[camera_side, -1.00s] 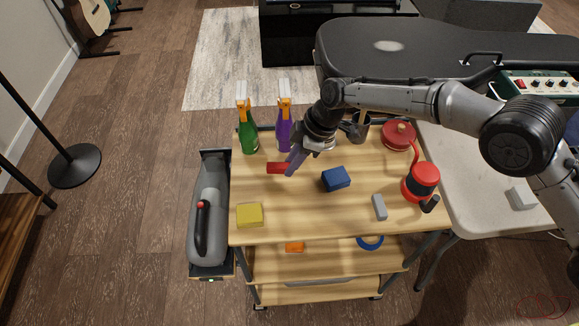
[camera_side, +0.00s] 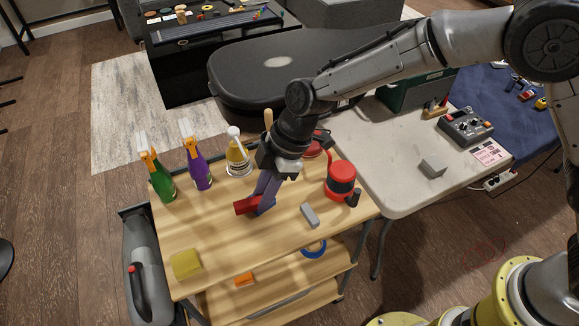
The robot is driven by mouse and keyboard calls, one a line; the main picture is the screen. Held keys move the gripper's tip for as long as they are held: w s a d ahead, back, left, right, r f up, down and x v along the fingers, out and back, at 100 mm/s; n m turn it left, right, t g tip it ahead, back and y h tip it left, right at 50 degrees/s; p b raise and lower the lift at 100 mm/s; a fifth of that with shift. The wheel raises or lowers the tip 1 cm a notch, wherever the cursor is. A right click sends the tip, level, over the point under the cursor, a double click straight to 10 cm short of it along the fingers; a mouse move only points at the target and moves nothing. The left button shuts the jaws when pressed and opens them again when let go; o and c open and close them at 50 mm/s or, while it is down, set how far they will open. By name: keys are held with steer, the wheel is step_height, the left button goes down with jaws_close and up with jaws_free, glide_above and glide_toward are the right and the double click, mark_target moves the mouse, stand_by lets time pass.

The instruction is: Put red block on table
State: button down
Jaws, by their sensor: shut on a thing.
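The red block (camera_side: 246,205) is between the fingers of my gripper (camera_side: 263,197), which is shut on it. It is over the wooden cart top (camera_side: 215,236); I cannot tell how high it is above the surface. A dark blue patch (camera_side: 268,206) beside the fingers looks like part of the blue block, mostly hidden by my gripper. The pale grey table (camera_side: 388,165) stands to the right of the cart, with a small grey block (camera_side: 433,167) on it.
A red canister (camera_side: 340,179) and a grey block (camera_side: 310,214) are on the cart's right side. Green (camera_side: 160,182) and purple (camera_side: 199,170) bottles stand at back left. A yellow block (camera_side: 186,264) is at front left. The table's near left part is clear.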

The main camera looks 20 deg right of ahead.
steer(key=shift+w+m, duration=0.25)
steer(key=shift+m, duration=0.15)
steer(key=w+d+m+t, duration=0.1)
steer(key=d+m, duration=0.1)
steer(key=d, duration=0.4)
steer(key=w+d+f+m+t+h, duration=0.1)
steer(key=d+m, duration=0.2)
steer(key=d, duration=0.4)
steer(key=w+d+f+m, duration=0.1)
steer(key=w+d+m, duration=0.1)
steer(key=d, duration=0.4)
steer(key=shift+d+f+m+t+h, duration=0.2)
steer(key=shift+d+m+t+h, duration=0.15)
steer(key=shift+m, duration=0.25)
steer(key=s+d+r+m+t+h, duration=0.1)
steer(key=s+d+m, duration=0.25)
steer(key=d, duration=0.95)
steer(key=s+d+m+t+h, duration=0.15)
steer(key=d+m, duration=0.35)
steer(key=d, duration=0.8)
steer(key=g, duration=0.1)
glide_toward(396, 138)
steer(key=shift+w+a+f+n, duration=0.15)
steer(key=shift+w+f+n, duration=0.1)
steer(key=shift+w+f, duration=1)
steer(key=shift+f, duration=1.5)
